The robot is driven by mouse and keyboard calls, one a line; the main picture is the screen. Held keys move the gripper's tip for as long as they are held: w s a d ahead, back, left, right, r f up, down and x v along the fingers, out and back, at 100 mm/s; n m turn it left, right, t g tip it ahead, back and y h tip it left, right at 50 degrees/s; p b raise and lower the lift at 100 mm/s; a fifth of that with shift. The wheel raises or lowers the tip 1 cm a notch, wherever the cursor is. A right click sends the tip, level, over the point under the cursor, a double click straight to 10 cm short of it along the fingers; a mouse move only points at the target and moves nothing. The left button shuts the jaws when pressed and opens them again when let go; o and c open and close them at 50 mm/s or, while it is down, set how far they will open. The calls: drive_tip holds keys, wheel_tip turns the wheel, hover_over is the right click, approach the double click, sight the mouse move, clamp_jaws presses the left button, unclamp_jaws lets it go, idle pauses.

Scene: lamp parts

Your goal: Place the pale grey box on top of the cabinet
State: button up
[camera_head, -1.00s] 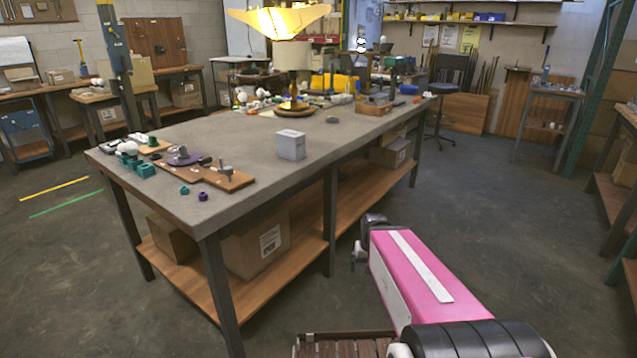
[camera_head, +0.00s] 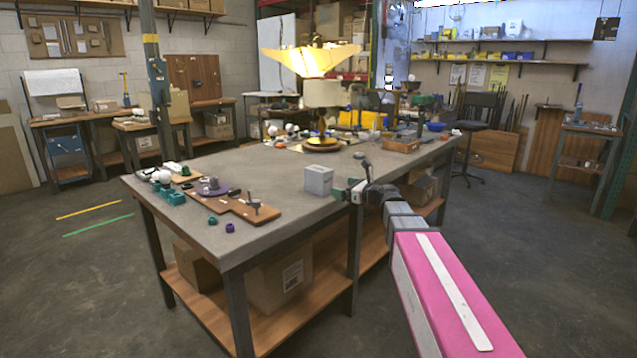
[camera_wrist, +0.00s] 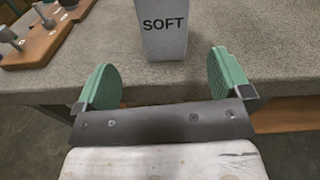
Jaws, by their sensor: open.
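The pale grey box (camera_head: 318,180) stands upright near the front edge of the workbench. In the wrist view the box (camera_wrist: 164,28) has "SOFT" printed on its near face. My gripper (camera_head: 346,193) is at the bench's front edge, just to the right of the box in the head view. In the wrist view my gripper (camera_wrist: 160,80) has its two green fingers spread wide and empty, with the box ahead and between their lines, not touched. I cannot tell which piece of furniture is the cabinet.
The workbench (camera_head: 270,210) holds a wooden board (camera_head: 235,206) with small parts at the left and a lit lamp (camera_head: 318,95) behind the box. A wooden tray (camera_head: 402,146) lies farther right. The bench top around the box is mostly clear.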

sight(322, 175)
drive_tip(key=shift+m+t, duration=0.3)
drive_tip(key=shift+m, duration=0.3)
drive_tip(key=x, duration=0.3)
drive_tip(key=r+x, duration=0.1)
drive_tip(key=x, duration=0.3)
drive_tip(key=r+x, duration=0.1)
drive_tip(key=x, duration=0.3)
drive_tip(key=shift+w+r, duration=0.1)
drive_tip(key=shift+w, duration=0.15)
drive_tip(key=c, duration=1.2)
drive_tip(key=shift+o, duration=0.2)
drive_tip(key=shift+r, duration=0.1)
